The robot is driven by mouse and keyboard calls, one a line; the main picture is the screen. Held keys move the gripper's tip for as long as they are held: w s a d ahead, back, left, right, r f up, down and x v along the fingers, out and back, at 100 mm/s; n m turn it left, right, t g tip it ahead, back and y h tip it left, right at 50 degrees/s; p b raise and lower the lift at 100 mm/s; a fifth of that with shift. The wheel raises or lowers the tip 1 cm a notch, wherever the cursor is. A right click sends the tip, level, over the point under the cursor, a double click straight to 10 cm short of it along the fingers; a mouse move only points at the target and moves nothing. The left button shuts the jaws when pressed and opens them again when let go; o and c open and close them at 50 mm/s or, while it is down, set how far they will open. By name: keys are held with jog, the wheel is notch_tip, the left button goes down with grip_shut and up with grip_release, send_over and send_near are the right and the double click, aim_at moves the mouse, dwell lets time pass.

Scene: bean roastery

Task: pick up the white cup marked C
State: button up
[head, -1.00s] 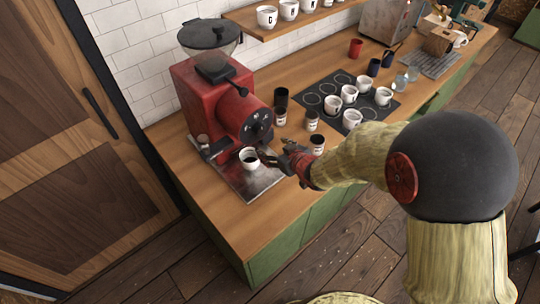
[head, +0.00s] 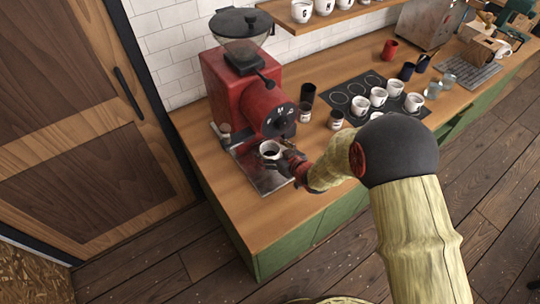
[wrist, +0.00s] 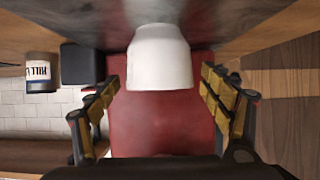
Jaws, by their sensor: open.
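A white cup (head: 270,150) with dark contents stands upright on the metal tray (head: 267,181) under the red grinder (head: 262,103). No letter is readable on it. My gripper (head: 287,153) is open at the cup's right side in the head view. In the wrist view the white cup (wrist: 160,50) appears centred between the fingertips of my gripper (wrist: 160,78), with a gap on each side. The wrist picture appears upside down, and the cup's far side is hidden.
Several white cups (head: 378,97) stand on a dark mat (head: 343,98) to the right. Lettered cups (head: 302,11) sit on the shelf above. The counter's front left (head: 225,203) is clear.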

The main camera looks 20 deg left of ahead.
jog(key=shift+w+a, duration=0.1)
jog(key=shift+a, duration=0.05)
jog(key=shift+c, duration=1)
jog(key=c, duration=1.4)
jog(key=shift+o, duration=0.2)
